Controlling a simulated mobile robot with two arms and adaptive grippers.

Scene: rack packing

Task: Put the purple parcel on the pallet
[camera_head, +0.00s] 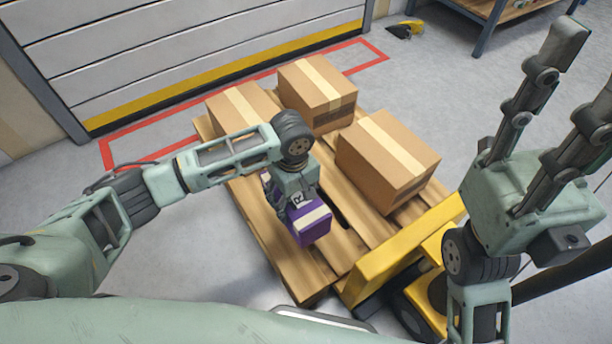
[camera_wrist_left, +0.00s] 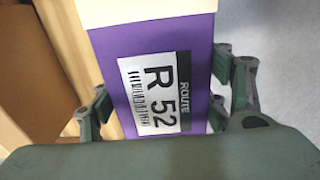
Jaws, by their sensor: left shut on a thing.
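The purple parcel (camera_head: 312,226) has a pale tape strip and a white label. In the left wrist view the parcel (camera_wrist_left: 205,50) shows the label "ROUTE R 52" between the two fingers. My left gripper (camera_head: 292,200) is shut on it, with a finger on each side. The parcel is over the near part of the wooden pallet (camera_head: 273,252); I cannot tell whether it touches the slats. My right gripper (camera_head: 588,85) is raised at the right, its fingers spread and empty, one partly cut off by the frame.
Brown boxes stand on the pallet: one at the back (camera_head: 318,95), one at the right (camera_head: 385,165), one at the left (camera_head: 235,108) partly behind my arm. A yellow pallet jack (camera_head: 405,250) is at the pallet's near right. Near-side slats are bare.

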